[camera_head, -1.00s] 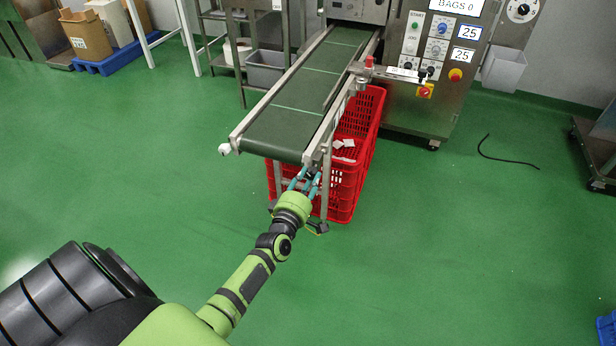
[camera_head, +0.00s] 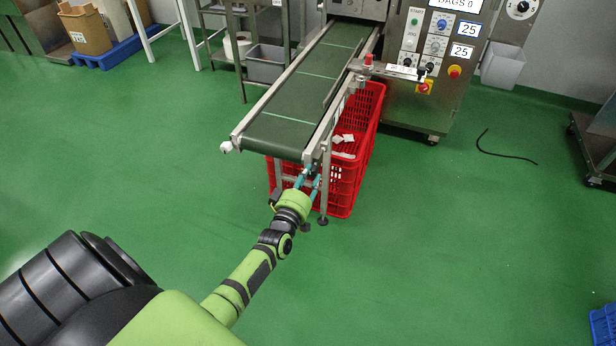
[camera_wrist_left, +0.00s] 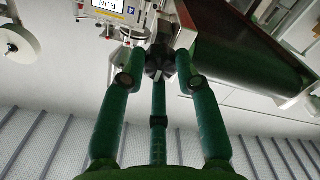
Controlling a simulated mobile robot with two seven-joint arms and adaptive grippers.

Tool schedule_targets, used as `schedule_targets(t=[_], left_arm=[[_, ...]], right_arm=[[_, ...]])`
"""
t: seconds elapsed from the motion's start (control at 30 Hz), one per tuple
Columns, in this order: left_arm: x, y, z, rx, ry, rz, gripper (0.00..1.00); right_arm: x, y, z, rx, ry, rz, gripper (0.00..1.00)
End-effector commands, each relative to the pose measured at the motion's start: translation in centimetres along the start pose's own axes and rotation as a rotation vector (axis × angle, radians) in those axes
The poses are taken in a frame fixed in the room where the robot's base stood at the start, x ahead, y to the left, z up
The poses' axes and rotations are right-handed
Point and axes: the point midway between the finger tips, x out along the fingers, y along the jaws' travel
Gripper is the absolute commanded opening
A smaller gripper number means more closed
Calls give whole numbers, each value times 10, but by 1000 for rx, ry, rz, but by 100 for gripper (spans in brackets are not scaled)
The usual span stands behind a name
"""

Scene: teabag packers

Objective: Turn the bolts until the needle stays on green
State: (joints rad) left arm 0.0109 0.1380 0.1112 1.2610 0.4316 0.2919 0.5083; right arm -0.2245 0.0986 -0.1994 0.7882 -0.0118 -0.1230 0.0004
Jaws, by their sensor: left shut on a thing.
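My left gripper (camera_head: 309,178) is at the front right corner of the conveyor (camera_head: 290,110), just below its side rail. In the left wrist view, its green fingers (camera_wrist_left: 158,75) are shut around a dark bolt head (camera_wrist_left: 158,62) beside the end of the belt. The fingers hide part of the bolt. I cannot make out a needle or a green zone clearly; a small pale panel (camera_wrist_left: 133,32) shows above the fingers in the left wrist view. My right gripper is not in view.
A red crate (camera_head: 345,190) stands under the conveyor, close to my left gripper, with white teabags (camera_head: 343,138) in it. The machine's control panel (camera_head: 440,45) is behind. A black cable (camera_head: 505,156) lies on the right. Green floor (camera_head: 440,240) is free at the front.

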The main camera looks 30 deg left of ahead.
Motion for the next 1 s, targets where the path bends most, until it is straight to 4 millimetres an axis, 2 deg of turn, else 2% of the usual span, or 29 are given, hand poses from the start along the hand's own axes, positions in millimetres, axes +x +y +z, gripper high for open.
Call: schedule_targets(t=[0.43,0.47,0.5,0.53,0.87,1.0], left_arm=[[1,1,-1,10,3,2,0],[1,1,-1,10,3,3,36],[1,1,-1,10,3,2,52],[1,1,-1,10,3,2,56],[-1,0,0,10,1,0,56],[-14,-1,1,9,-1,-1,56]], right_arm=[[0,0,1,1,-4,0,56],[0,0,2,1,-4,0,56],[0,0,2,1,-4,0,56],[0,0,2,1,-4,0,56],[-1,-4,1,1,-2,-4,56],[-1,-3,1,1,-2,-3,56]])
